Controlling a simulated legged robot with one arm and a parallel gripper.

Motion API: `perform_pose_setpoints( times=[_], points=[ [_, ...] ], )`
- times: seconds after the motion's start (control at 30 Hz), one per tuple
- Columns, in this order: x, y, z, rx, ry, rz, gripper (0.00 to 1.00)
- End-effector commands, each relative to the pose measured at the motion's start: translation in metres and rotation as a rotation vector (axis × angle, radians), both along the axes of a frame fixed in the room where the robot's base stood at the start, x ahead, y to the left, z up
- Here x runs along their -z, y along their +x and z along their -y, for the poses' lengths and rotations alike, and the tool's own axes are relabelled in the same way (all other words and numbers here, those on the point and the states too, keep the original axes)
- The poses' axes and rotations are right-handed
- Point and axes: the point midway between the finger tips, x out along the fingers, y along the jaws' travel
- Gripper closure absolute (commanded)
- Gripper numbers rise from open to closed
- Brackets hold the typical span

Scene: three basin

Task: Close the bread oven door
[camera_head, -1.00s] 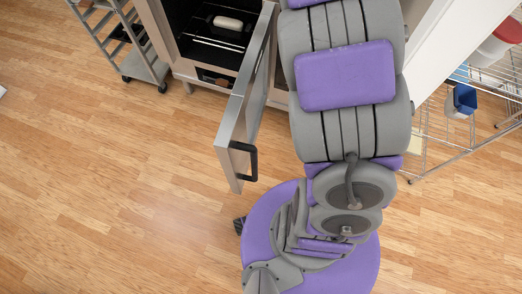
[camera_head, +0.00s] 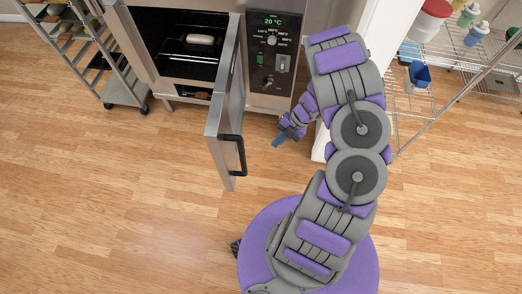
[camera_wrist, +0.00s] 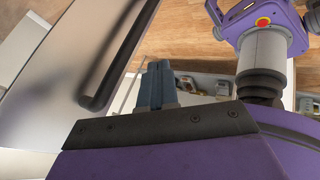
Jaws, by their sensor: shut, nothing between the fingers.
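The bread oven (camera_head: 165,40) stands at the upper left with a bread loaf (camera_head: 200,39) on a rack inside. Its door (camera_head: 222,120) stands wide open, swung out toward me, with a black handle (camera_head: 240,152) near its free edge. My gripper (camera_head: 281,141) is to the right of the door, apart from it, with its blue fingers shut and empty. In the wrist view, the fingers (camera_wrist: 157,84) show beside the black handle (camera_wrist: 105,85) and the metal door panel (camera_wrist: 60,70). I cannot tell the exact gap there.
The oven's control panel (camera_head: 272,55) reads 20 °C. A wheeled rack (camera_head: 122,90) stands left of the oven. A wire shelf (camera_head: 440,75) with containers is at the right, past a white wall edge. The wooden floor in front of the door is clear.

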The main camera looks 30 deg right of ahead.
Motion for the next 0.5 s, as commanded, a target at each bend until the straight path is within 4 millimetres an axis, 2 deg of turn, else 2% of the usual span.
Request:
perform_pose_setpoints(
  times=[0.17,0.5],
  points=[
    [0.021,0.000,-0.021,0.000,-0.004,-0.005,1.00],
    [0.074,0.002,-0.061,0.002,-0.001,-0.003,1.00]
  ],
)
